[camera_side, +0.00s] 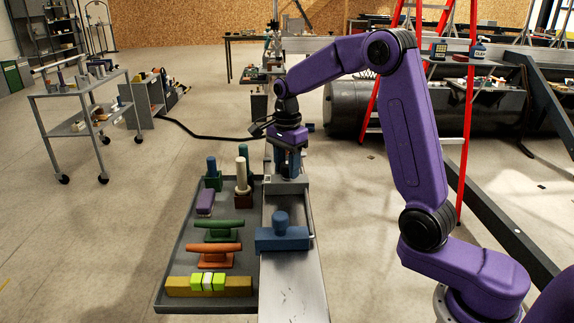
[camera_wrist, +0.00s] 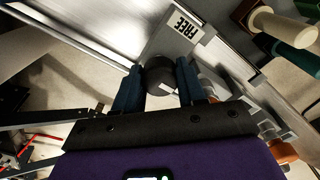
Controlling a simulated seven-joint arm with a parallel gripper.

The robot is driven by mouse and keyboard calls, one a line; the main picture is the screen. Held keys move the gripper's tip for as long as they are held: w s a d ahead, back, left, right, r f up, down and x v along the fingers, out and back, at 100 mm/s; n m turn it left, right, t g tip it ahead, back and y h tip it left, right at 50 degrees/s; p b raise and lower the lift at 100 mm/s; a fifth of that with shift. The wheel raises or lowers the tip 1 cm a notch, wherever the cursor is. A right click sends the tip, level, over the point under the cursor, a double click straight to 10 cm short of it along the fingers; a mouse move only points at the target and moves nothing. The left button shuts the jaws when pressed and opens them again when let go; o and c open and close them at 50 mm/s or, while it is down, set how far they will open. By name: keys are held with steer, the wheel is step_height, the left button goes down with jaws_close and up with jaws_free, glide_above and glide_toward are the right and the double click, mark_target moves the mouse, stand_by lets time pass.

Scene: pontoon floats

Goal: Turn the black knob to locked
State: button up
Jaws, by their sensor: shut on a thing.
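The black knob (camera_wrist: 160,76) shows in the wrist view, between the two blue fingers of my gripper (camera_wrist: 158,84). The fingers are shut on it, one on each side. A grey plate with a white label reading FREE (camera_wrist: 181,27) lies just beyond the knob; the lettering is upside down in this view. No locked label can be made out. In the side view my gripper (camera_side: 288,166) points down at the far end of the metal beam (camera_side: 290,285). The knob is hidden there, and its pointing direction cannot be told.
A dark tray (camera_side: 180,272) left of the beam holds a green cleat (camera_side: 219,231), an orange cleat (camera_side: 214,255), a purple block (camera_side: 205,203) and upright pegs. A blue fitting (camera_side: 282,237) sits on the beam nearer the camera. A red ladder (camera_side: 473,100) stands behind my arm.

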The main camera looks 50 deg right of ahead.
mark_target(287, 164)
steer(key=shift+r, duration=0.1)
steer(key=o, duration=1.1)
steer(key=shift+c, duration=0.2)
step_height(287, 164, up, 17)
steer(key=shift+r, duration=0.15)
